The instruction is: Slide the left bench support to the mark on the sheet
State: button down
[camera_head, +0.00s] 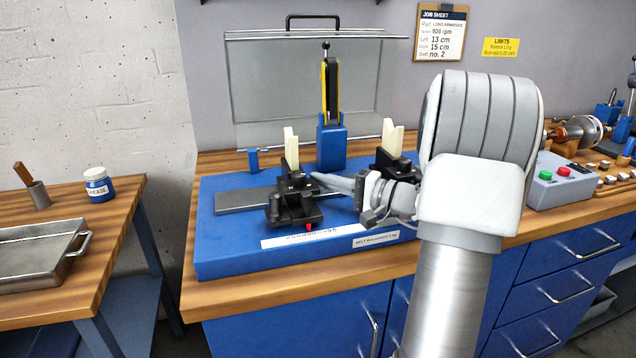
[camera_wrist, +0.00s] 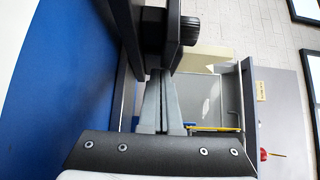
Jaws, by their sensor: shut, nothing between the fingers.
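The left bench support (camera_head: 294,203) is a black carriage with a cream V-shaped top, standing on a grey rail (camera_head: 240,199) on the blue base. The right bench support (camera_head: 392,162) looks alike and stands farther right, partly behind my arm. My gripper (camera_head: 317,178) is shut and empty, its tips close to the right side of the left support; touching or apart I cannot tell. In the wrist view, the shut fingers (camera_wrist: 160,80) point at a black part with a round knob (camera_wrist: 188,30). The job sheet (camera_head: 441,33) on the wall reads left 13 cm, right 15 cm.
A blue post with a yellow and black upright (camera_head: 331,100) and a grey guard panel (camera_head: 270,85) stand behind the supports. A control box (camera_head: 560,181) and a rotor (camera_head: 580,132) lie to the right. My arm hides part of the bench.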

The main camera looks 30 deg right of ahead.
jog(key=shift+w+a, duration=0.3)
jog(key=shift+w, duration=0.25)
jog(key=shift+a, duration=0.1)
jog(key=shift+w+a+f+b, duration=0.1)
jog(key=shift+a+f+b, duration=0.1)
jog(key=shift+b, duration=0.35)
jog(key=shift+a+r, duration=0.2)
jog(key=shift+a, duration=0.05)
jog(key=shift+d, duration=0.1)
